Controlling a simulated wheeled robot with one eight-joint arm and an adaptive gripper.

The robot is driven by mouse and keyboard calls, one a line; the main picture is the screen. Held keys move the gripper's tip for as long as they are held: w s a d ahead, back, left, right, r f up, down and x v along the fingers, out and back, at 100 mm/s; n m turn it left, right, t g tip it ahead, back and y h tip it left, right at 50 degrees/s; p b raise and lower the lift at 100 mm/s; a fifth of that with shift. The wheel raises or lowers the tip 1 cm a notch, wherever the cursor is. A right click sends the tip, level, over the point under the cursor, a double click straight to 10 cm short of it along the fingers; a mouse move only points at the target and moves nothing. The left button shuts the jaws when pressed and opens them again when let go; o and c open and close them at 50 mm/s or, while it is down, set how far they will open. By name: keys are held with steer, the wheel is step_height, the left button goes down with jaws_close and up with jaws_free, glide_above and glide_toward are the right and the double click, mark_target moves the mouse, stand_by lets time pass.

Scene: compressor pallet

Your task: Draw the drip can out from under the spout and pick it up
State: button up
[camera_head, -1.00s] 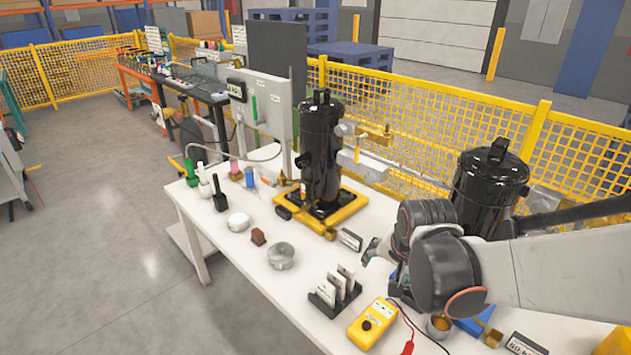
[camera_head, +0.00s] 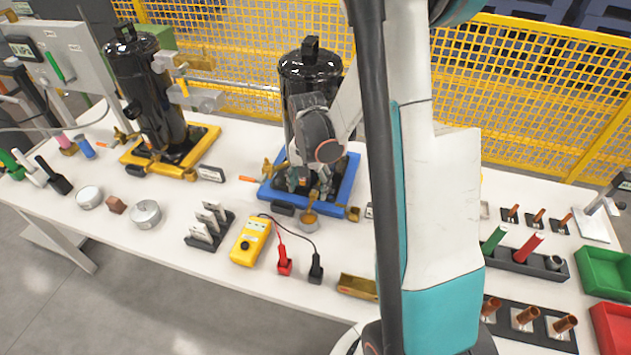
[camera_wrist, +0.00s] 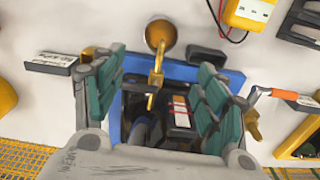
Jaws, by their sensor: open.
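The drip can (camera_head: 310,218) is a small round cup with a copper-coloured inside. It stands at the front edge of the blue pallet (camera_head: 268,193), in front of the black compressor (camera_head: 309,72). In the wrist view the can (camera_wrist: 161,33) is at top centre. The brass spout (camera_wrist: 156,72) ends at or over its rim; contact cannot be told. My gripper (camera_head: 303,186) is open and empty, low over the pallet. In the wrist view its green-padded fingers (camera_wrist: 162,90) lie either side of the spout, and the can is beyond their tips.
The yellow meter (camera_head: 250,240) with its red and black probes (camera_head: 284,266) lies in front of the pallet. A brass tray (camera_head: 357,286) lies near the table edge. A second black compressor (camera_head: 146,88) stands on a yellow pallet at left. White table shows between these things.

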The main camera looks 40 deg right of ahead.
mark_target(310, 222)
steer(key=shift+f, duration=0.15)
step_height(310, 222, down, 14)
steer(key=b, duration=0.5)
steer(key=shift+r, duration=0.25)
steer(key=c, duration=1.1)
